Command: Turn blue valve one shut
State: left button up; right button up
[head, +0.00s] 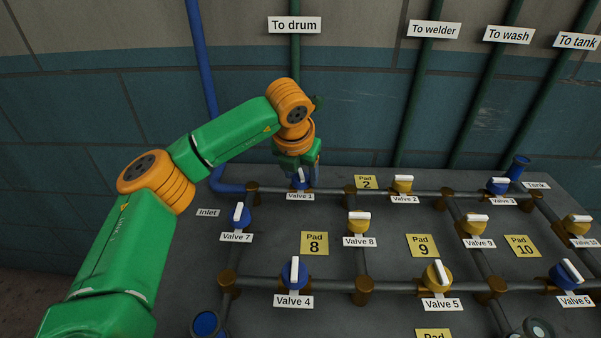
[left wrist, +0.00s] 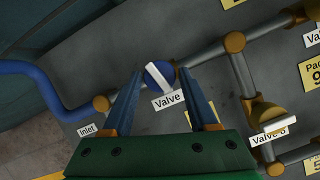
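Blue valve one (head: 300,184) sits on the back pipe behind its "Valve 1" label, partly hidden by my left gripper (head: 302,175) in the head view. In the left wrist view, blue valve one (left wrist: 158,75) is a blue round body with a white bar handle lying roughly across the pipe. My left gripper (left wrist: 161,73) is open, with one blue finger on each side of the valve. Gaps show between the fingers and the handle, so it grips nothing. Contact with the valve body cannot be told. My right gripper is not in view.
Yellow valve 2 (head: 402,184) stands right on the same pipe. Blue valve 7 (head: 240,215) and yellow valve 8 (head: 358,224) are nearer. A blue inlet pipe (head: 205,90) comes down left of the gripper. The wall (head: 350,110) stands close behind.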

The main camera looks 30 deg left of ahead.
pick_arm(q)
grip_shut()
jog(key=m+h, duration=0.1)
jog(key=m, duration=0.2)
jog(key=shift+o, duration=2.4)
grip_release()
jog(key=shift+a, duration=0.1)
jog(key=v, duration=0.7)
jog(key=shift+s, duration=0.1)
